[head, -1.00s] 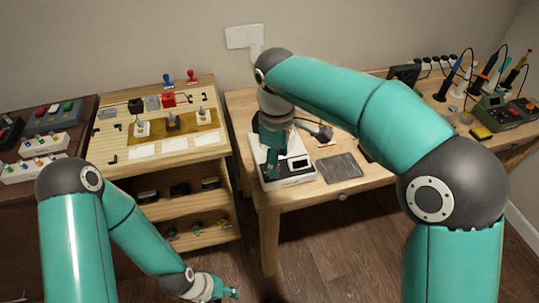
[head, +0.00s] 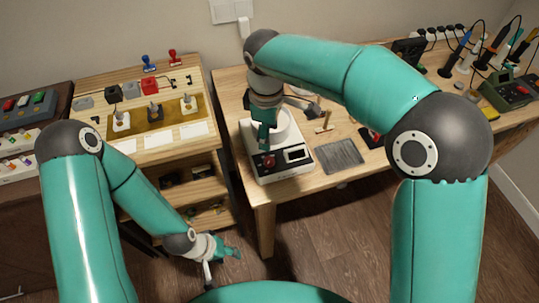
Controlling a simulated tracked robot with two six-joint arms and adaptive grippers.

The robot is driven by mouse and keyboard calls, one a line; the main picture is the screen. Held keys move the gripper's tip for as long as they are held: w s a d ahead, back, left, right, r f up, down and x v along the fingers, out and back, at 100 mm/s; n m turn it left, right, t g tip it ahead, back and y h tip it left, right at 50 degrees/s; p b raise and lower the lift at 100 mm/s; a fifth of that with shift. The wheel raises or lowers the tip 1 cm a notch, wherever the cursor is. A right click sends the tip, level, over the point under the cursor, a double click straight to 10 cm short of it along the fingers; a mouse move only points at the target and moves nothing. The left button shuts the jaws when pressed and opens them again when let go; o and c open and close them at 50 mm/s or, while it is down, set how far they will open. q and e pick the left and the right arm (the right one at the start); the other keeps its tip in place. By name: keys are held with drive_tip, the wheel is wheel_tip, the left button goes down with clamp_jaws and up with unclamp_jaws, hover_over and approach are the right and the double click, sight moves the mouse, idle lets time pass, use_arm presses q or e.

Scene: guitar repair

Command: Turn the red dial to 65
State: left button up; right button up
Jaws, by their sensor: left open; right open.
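The red dial (head: 270,163) is on the front panel of a white appliance (head: 292,172) on the wooden table, left of a small dark display (head: 297,154). The dial's setting is too small to read. My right gripper (head: 264,146) points down just above and behind the dial in the picture, over the appliance, open. I cannot tell whether it touches anything. My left gripper (head: 226,257) is open and empty, low over the floor in front of the shelf unit, far from the dial.
A grey mat (head: 341,154) lies right of the appliance. Soldering tools (head: 480,50) stand at the far right. A wooden shelf unit (head: 150,150) with stamps and switches on top stands to the left. The floor between is clear.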

sight(269, 160)
drive_tip(key=f, duration=1.1)
drive_tip(key=shift+w+d+f, duration=0.1)
drive_tip(key=shift+w+f, duration=0.15)
drive_tip(key=shift+f, duration=0.05)
clamp_jaws()
